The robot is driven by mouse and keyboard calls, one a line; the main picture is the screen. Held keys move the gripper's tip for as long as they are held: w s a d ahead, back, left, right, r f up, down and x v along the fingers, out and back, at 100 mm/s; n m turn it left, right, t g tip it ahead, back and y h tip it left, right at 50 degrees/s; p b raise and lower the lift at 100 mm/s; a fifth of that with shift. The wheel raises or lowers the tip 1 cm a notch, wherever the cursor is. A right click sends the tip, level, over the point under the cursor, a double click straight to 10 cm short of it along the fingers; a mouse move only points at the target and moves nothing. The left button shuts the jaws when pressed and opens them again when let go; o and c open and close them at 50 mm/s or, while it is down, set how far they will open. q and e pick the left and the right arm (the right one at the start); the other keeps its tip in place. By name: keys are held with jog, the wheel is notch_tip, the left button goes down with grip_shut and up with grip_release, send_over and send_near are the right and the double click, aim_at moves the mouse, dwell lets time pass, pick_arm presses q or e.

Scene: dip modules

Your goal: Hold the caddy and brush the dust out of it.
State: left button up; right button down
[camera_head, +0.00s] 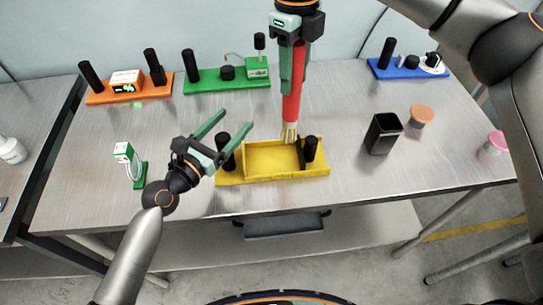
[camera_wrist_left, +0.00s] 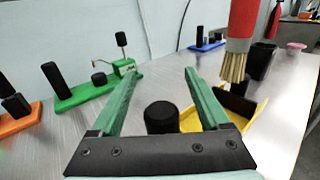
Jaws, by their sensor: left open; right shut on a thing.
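The yellow caddy (camera_head: 288,174) sits near the table's front edge, with a black post at each end. My left gripper (camera_head: 236,119) is open beside the caddy's left post (camera_head: 227,146). In the left wrist view the black post (camera_wrist_left: 162,117) shows between the spread green fingers, with nothing gripped. My right gripper (camera_head: 294,84) is shut on the red brush (camera_head: 292,107), which hangs upright with pale bristles down. The bristle tips are at the caddy's back wall in the head view; whether they touch is unclear. No dust can be made out.
Orange (camera_head: 128,95), green (camera_head: 227,84) and blue (camera_head: 410,70) modules with black posts line the back. A small green stand (camera_head: 139,175) is at left. A black cup (camera_head: 383,134), an orange-lidded jar (camera_head: 421,116) and a pink-lidded jar (camera_head: 495,143) stand at right.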

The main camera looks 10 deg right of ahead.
pick_arm(q)
jog(key=shift+r+p, duration=0.35)
jog(key=shift+r, duration=2.4)
jog(key=v, duration=0.9)
